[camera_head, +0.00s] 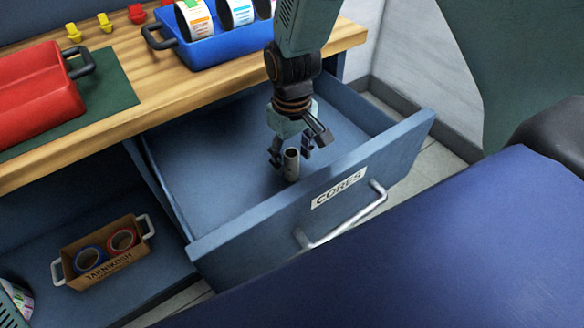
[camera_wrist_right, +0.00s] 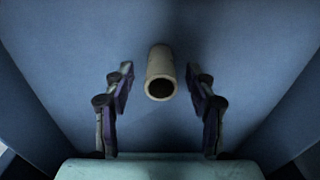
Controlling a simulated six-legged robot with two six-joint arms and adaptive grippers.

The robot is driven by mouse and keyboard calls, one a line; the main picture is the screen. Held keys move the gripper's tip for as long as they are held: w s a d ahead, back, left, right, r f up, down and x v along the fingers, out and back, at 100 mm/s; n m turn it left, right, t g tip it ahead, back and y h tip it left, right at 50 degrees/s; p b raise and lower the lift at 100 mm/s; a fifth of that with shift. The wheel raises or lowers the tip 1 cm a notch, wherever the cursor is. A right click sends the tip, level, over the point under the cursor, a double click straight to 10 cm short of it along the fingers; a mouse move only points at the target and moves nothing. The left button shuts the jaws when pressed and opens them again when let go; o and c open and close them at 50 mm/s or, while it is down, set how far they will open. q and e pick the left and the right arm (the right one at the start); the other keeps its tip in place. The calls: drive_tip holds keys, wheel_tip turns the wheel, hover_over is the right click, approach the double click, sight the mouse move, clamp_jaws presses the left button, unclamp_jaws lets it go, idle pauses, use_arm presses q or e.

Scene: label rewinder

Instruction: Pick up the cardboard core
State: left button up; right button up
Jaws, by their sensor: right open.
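My right gripper (camera_head: 290,153) reaches down into the drawer at the core. In the right wrist view the core (camera_wrist_right: 160,75) appears centred between the two open fingers (camera_wrist_right: 160,95), with a gap on each side. The fingers do not touch it there. My left gripper is not in view.
A wooden bench (camera_head: 130,108) above the drawer holds a red tray (camera_head: 38,95) on a green mat and a blue tray (camera_head: 222,45) with label rolls. A cardboard box (camera_head: 105,268) with tape rolls sits on the lower shelf. The drawer's left side is empty.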

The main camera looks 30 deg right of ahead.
drive_tip(key=shift+a+r, duration=0.1)
drive_tip(key=shift+w, duration=0.1)
drive_tip(key=c, duration=0.9)
drive_tip(key=shift+r, duration=0.1)
